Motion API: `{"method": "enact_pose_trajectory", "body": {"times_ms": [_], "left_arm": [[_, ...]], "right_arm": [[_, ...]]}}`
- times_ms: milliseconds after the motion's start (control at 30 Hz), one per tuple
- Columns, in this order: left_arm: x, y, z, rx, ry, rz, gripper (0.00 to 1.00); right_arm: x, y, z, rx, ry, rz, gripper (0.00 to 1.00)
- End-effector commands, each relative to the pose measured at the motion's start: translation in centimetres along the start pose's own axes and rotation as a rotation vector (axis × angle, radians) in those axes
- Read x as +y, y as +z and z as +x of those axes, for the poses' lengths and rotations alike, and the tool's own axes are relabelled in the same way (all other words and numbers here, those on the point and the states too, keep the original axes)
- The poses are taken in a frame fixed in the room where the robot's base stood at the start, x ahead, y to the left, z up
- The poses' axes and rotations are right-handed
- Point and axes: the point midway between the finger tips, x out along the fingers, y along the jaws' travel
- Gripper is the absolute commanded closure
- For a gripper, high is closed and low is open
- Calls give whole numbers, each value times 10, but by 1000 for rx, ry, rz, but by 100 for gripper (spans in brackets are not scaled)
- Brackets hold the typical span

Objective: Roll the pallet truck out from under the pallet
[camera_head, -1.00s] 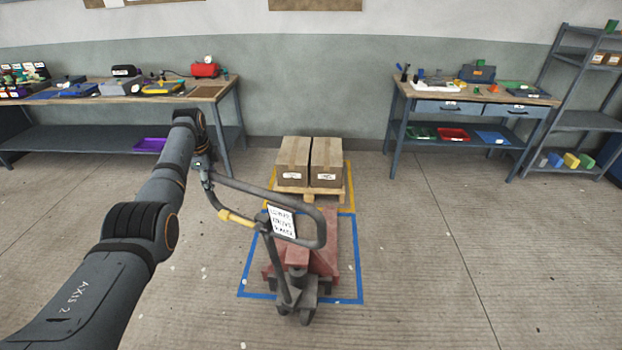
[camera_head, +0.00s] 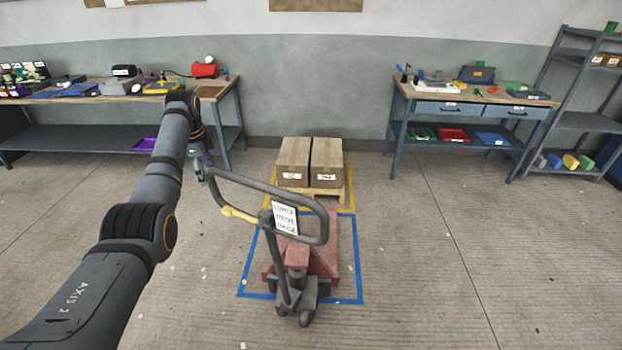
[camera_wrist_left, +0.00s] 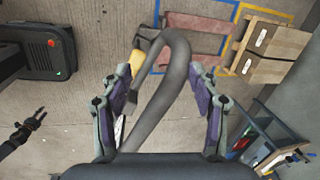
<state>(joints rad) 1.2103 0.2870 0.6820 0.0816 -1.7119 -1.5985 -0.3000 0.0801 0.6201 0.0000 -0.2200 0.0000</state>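The pallet truck (camera_head: 300,262) stands within blue floor tape, its red forks pointing towards the pallet (camera_head: 336,197). In the left wrist view the forks (camera_wrist_left: 190,22) appear to end near the line between blue and yellow tape, short of the boxes. The pallet carries two cardboard boxes (camera_head: 293,165). The truck's looped grey handle (camera_head: 318,225) leans left. My left gripper (camera_head: 203,168) is at the loop's left end. In the left wrist view my left gripper (camera_wrist_left: 166,80) has its fingers apart, with the loop between them. What looks like my right gripper (camera_wrist_left: 28,128) is small and dark there.
Yellow tape (camera_head: 350,182) surrounds the pallet area. A workbench (camera_head: 60,140) stands back left, another (camera_head: 468,112) back right, and a shelf rack (camera_head: 590,122) far right. The floor in front and to the right of the truck is clear.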

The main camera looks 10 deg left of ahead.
Motion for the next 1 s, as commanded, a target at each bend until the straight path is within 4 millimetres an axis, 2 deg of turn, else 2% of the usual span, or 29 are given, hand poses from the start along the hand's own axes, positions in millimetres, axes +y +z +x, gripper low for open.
{"method": "enact_pose_trajectory", "body": {"times_ms": [100,200,433,1000], "left_arm": [[-1,0,-18,-1,-3,-1,40],[-1,0,-28,-1,-2,-1,40],[-1,0,-35,-1,-1,-1,40],[6,6,-102,-1,-2,0,40]], "right_arm": [[0,0,0,0,0,0,62],[0,0,0,0,0,0,62],[0,0,-2,0,0,0,62],[4,-6,-56,0,0,0,62]]}}
